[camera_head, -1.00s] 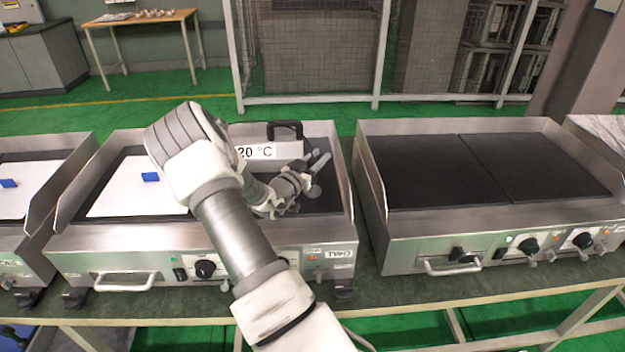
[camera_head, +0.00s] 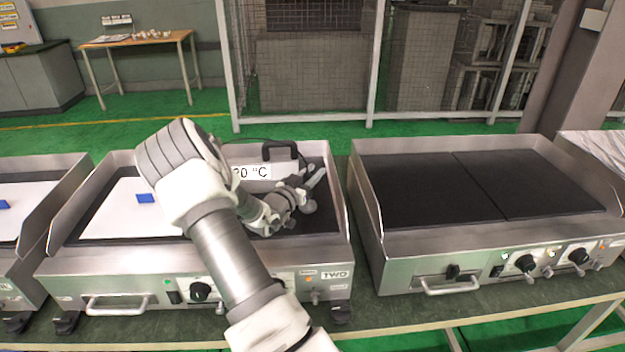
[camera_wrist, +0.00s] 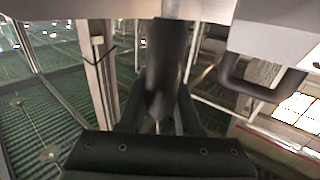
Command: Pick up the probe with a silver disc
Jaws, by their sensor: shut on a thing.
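My gripper (camera_head: 308,190) is over the right half of the TWO griddle (camera_head: 330,278), beside the temperature reader. In the wrist view it is shut on the dark handle of the probe (camera_wrist: 168,62), which runs down the middle of the picture between the fingers. I cannot make out the silver disc in either view. The grey temperature reader (camera_head: 252,172) has a label ending in "0 °C" and a black carry handle (camera_head: 280,147); its handle also shows at the right of the wrist view (camera_wrist: 262,92). My arm hides part of the griddle and the reader's left side.
A white sheet (camera_head: 118,222) with a blue block (camera_head: 146,198) lies on the griddle's left half. Another griddle with a bare dark plate (camera_head: 425,190) stands to the right across a narrow gap. A third griddle (camera_head: 40,228) stands at the left. A mesh fence (camera_head: 310,70) is behind.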

